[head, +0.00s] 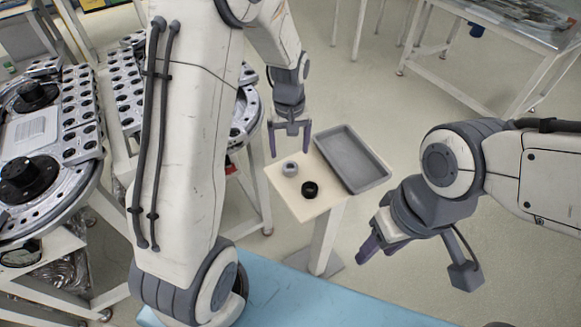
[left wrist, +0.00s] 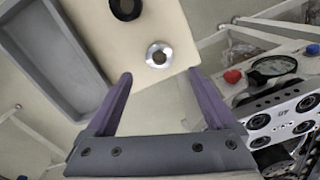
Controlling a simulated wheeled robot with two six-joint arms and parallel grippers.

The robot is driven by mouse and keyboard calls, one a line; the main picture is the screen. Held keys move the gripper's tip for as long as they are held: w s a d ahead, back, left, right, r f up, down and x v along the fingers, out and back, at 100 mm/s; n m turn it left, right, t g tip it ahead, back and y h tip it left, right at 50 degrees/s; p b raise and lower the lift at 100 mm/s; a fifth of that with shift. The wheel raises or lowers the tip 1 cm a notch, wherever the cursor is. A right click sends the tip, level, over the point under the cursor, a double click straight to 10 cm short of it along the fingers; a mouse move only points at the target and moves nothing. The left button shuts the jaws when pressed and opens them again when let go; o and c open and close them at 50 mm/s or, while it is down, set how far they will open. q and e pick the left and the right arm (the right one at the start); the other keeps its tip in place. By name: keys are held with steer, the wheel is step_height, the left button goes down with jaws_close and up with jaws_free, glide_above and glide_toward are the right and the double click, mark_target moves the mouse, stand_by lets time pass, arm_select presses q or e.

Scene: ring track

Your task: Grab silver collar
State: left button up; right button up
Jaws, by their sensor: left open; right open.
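The silver collar (head: 290,168) is a small bright ring on a small cream stand top (head: 281,181). It also shows in the left wrist view (left wrist: 159,54), ahead of the fingertips and roughly between their lines. A black collar (head: 310,189) lies beside it, apart, and shows at the top of the left wrist view (left wrist: 126,8). My left gripper (head: 289,147) is open and empty, with its purple fingers near the stand's far edge, close to the silver collar but not around it. My right gripper (head: 366,245) is in the right part of the head view, open and away from the stand.
A grey tray (head: 383,178) sits on the right side of the stand, beside the collars. Tables with round metal fixtures (head: 75,185) fill the left. A white table (head: 520,40) stands at the back right. Open floor lies between.

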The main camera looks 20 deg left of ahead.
mark_target(290, 166)
arm_select(q)
steer(key=shift+s+d+f+p, duration=0.1)
steer(key=shift+f+p, duration=0.1)
steer(key=shift+f, duration=1.4)
steer(key=shift+s+d+f+p, duration=0.1)
steer(key=shift+f+p, duration=0.1)
steer(key=shift+f, duration=1.35)
jaws_close()
steer(key=shift+r, duration=0.1)
